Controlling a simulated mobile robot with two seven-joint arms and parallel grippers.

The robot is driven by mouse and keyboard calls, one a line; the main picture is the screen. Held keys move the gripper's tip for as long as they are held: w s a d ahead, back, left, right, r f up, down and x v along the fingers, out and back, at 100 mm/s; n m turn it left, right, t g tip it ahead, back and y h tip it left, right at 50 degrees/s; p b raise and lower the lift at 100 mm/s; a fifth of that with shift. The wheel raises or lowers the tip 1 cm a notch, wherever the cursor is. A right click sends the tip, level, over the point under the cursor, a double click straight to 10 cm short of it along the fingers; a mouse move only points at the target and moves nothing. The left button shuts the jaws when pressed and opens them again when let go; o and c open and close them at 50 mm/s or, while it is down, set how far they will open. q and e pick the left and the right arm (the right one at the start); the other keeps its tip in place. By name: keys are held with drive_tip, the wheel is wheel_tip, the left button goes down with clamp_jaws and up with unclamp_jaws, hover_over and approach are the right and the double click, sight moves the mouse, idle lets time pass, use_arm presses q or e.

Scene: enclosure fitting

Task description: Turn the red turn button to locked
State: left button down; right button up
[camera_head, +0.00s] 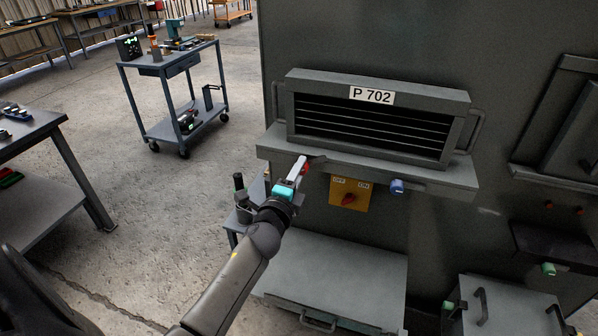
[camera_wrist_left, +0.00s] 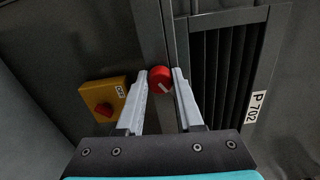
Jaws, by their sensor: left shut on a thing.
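The red turn button (camera_wrist_left: 160,76) is a round red knob with a white line on its face. It sits on the grey frame beside the louvred vent, and the line looks slanted in the left wrist view. My left gripper (camera_wrist_left: 161,73) has its two pale fingers on either side of the button and is shut on it. In the head view the button (camera_head: 305,168) is a small red patch at the tips of my left gripper (camera_head: 302,165), largely hidden by the fingers. My right gripper is in neither view.
A yellow plate (camera_head: 337,185) with a red OFF/ON knob (camera_head: 349,199) is close by on the cabinet. A blue knob (camera_head: 397,187) is right of it. The vent (camera_head: 372,122), labelled P 702, stands above the ledge (camera_head: 420,178). A trolley (camera_head: 170,65) stands at the back left.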

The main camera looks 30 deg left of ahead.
use_arm(q)
drive_tip(key=n+p, duration=0.2)
drive_tip(key=n, duration=0.9)
drive_tip(key=shift+f+p, duration=0.1)
drive_tip(key=shift+p, duration=0.2)
drive_tip(key=shift+n, duration=0.5)
drive_tip(key=c, duration=0.5)
unclamp_jaws()
drive_tip(key=shift+c, duration=0.2)
drive_tip(key=v, duration=1.5)
drive_tip(key=shift+s, duration=0.15)
